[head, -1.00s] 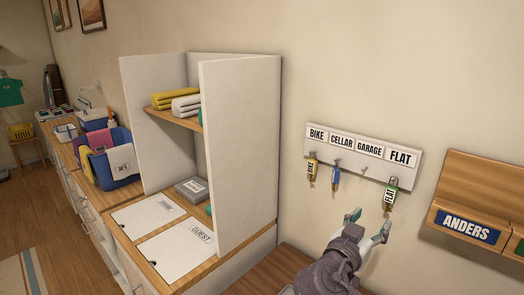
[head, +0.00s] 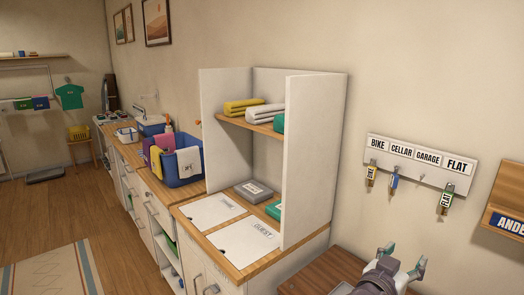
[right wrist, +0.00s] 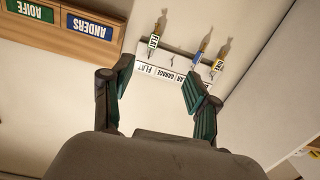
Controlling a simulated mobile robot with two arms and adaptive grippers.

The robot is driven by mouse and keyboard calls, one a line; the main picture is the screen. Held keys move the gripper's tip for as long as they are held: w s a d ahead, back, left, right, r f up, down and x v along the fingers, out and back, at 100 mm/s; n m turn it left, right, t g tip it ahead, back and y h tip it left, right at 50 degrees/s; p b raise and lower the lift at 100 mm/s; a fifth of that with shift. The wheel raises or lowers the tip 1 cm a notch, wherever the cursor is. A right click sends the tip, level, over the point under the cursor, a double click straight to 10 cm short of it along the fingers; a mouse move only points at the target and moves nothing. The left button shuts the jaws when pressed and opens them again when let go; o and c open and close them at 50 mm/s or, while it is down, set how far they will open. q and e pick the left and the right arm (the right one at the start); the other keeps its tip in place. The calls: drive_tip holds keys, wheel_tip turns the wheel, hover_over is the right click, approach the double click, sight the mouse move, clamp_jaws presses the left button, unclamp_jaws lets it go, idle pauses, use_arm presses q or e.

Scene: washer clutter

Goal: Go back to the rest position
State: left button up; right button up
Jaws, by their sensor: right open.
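My right gripper (head: 402,262) is at the bottom right of the head view, below the key board. Its green-padded fingers are apart with nothing between them; it also shows open and empty in the right wrist view (right wrist: 160,95). The white key board (head: 418,160) hangs on the wall, labelled BIKE, CELLAR, GARAGE and FLAT. Tagged keys hang under it: a yellow one (head: 371,172), a blue one (head: 393,181) and a green FLAT one (head: 446,199). The hook under GARAGE looks bare. My left gripper is not in any view.
A white open shelf unit (head: 314,150) with towels stands on the wooden counter (head: 238,271). A wooden rack (head: 508,195) with name labels is at the right edge. Wood floor (head: 40,215) is open at left.

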drive_tip(key=s+a+f+n+g+y, duration=0.1)
drive_tip(key=s+f+n+g+y, duration=0.25)
drive_tip(key=f, duration=0.55)
drive_tip(key=s+a+f+n+y, duration=0.2)
drive_tip(key=s+f+n+y, duration=0.15)
drive_tip(key=s+f, duration=0.45)
drive_tip(key=s+a+f+n+g+y, duration=0.25)
drive_tip(key=s+f, duration=0.25)
drive_tip(key=s, duration=0.3)
drive_tip(key=s+a+f+n+g+y, duration=0.2)
drive_tip(key=s+a+f+y, duration=0.15)
drive_tip(key=s+f, duration=0.35)
drive_tip(key=s+f+g, duration=0.2)
drive_tip(key=s+f, duration=0.1)
drive_tip(key=f, duration=2.4)
drive_tip(key=s+d+f, duration=0.1)
drive_tip(key=s+f, duration=0.5)
drive_tip(key=s, duration=0.2)
drive_tip(key=s+d+f, duration=0.2)
drive_tip(key=s+f, duration=0.5)
drive_tip(key=shift+s+d+g, duration=0.3)
drive_tip(key=shift+s, duration=0.05)
